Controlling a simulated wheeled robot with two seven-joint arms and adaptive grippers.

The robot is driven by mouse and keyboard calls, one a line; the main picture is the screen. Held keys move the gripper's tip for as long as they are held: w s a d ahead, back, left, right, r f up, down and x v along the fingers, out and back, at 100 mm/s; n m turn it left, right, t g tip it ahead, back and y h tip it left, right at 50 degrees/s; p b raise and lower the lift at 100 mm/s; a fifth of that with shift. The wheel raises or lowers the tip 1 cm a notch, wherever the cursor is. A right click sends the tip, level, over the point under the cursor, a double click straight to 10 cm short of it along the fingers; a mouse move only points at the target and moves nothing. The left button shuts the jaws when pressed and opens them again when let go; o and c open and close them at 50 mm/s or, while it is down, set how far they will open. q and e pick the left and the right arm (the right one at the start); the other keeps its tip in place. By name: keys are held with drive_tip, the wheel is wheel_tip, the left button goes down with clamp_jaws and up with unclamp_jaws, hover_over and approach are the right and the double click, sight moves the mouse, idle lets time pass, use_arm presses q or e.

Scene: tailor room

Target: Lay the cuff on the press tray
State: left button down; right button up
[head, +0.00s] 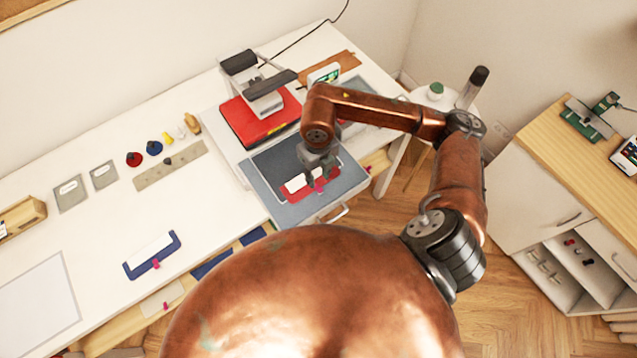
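A red cuff (292,192) with a white band and a pink tab lies over the grey press tray (265,178), which is pulled out in front of the press. I cannot tell whether the cuff rests flat on the tray or sits slightly above it. My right gripper (320,180) points down at the cuff, close to its pink tab, and partly hides it. I cannot tell whether its fingers are closed on the cuff. A blue cuff (137,267) with a white band and pink tab lies on the white table to the left. My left gripper is not in view.
The press (258,122), with a red plate, stands behind the tray. A ruler (180,168), spools (134,159) and grey packets (71,193) lie on the table (205,205). A wooden-topped cabinet (530,185) stands at the right. The floor between is clear.

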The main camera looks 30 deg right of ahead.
sight(318, 187)
wheel_tip(318, 187, up, 6)
drive_tip(key=shift+b, duration=0.35)
